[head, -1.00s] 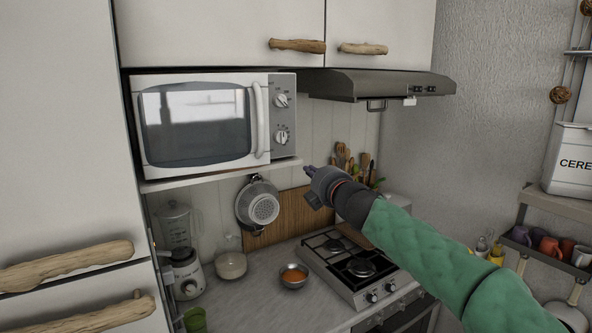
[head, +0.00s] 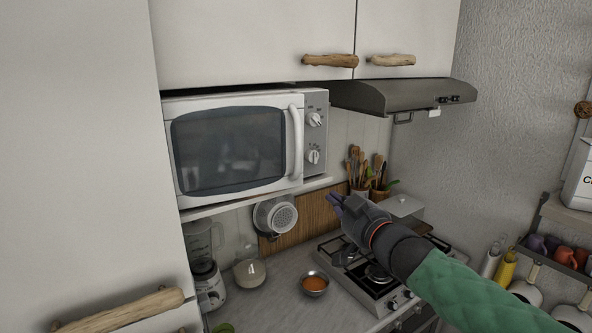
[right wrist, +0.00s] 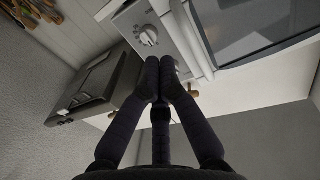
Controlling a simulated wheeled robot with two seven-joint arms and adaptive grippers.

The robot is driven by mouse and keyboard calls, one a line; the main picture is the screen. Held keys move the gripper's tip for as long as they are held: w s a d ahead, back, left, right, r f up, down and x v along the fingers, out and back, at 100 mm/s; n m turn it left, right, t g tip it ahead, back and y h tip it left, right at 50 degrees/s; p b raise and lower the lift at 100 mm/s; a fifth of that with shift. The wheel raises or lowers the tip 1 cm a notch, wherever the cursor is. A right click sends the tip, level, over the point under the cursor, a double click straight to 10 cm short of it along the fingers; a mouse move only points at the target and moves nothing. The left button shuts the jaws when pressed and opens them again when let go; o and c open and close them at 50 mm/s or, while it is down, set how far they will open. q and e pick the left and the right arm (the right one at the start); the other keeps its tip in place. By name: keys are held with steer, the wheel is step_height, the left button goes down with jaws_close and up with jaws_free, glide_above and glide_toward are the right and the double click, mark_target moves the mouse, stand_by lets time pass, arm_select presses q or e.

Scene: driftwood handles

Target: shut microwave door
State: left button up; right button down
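The white microwave (head: 318,100) sits on a shelf under the wall cabinets. Its door (head: 230,150), with a dark window and an upright white handle (head: 297,140), lies shut or nearly shut; I cannot tell whether a narrow gap stays at the handle edge. My right gripper (head: 338,203) is in front of and below the microwave's lower right corner, apart from the door. In the right wrist view its fingertips (right wrist: 160,68) meet with nothing between them, and the door handle (right wrist: 192,38) and a knob (right wrist: 148,36) show beyond. My left gripper is not in view.
The range hood (head: 400,97) is right of the microwave, above the stove (head: 370,280). A hanging colander (head: 276,215), a blender (head: 206,275) and a bowl of orange food (head: 315,284) are below. Cabinet handles (head: 330,61) project above. Open air lies before the microwave.

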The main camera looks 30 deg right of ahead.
steer(key=w+d+b, duration=0.1)
steer(key=w+b, duration=0.1)
steer(key=w, duration=1.1)
steer(key=shift+w, duration=0.4)
